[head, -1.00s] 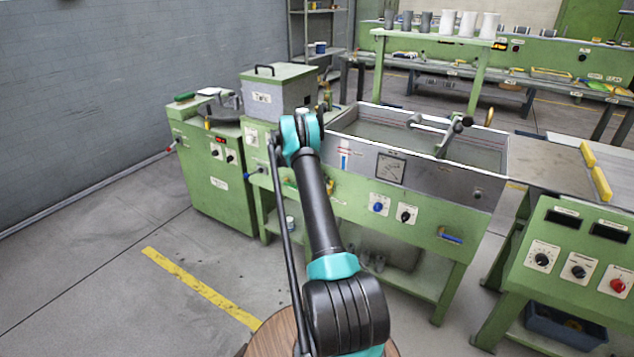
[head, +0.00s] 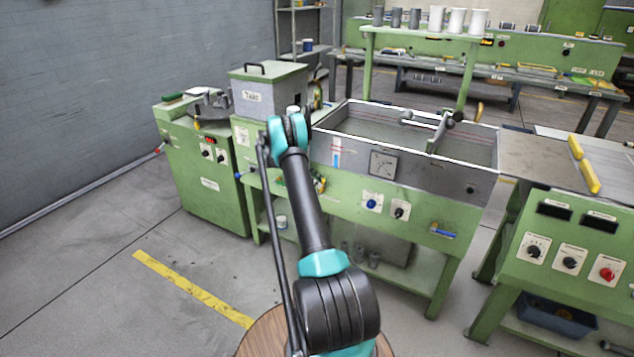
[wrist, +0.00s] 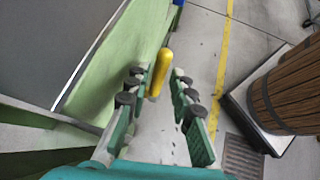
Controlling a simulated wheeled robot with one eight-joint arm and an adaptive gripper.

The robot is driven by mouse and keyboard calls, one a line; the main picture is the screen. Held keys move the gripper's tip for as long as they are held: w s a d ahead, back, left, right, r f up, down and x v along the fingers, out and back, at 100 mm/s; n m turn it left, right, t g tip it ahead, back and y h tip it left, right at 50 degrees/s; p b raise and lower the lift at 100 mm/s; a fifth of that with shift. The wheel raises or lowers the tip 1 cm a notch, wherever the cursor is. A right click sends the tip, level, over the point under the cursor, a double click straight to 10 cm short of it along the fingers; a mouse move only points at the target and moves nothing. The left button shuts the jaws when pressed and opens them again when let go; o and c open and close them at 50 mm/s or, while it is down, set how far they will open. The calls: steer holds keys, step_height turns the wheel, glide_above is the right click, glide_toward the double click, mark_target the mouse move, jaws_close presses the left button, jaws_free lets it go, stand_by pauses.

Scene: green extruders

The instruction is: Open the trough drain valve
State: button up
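In the head view my arm hides the gripper and most of the handle area.
A blue knob (head: 371,203) and a dark knob (head: 400,212) sit on the trough's front. A blue-handled fitting (head: 442,232) is further right. A green control cabinet (head: 565,250) stands at right. The floor with its yellow line (head: 190,287) is clear at left.

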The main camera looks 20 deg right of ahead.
steer(key=shift+r, duration=0.1)
step_height(320, 180, up, 10)
steer(key=shift+f, duration=0.1)
stand_by(0.3)
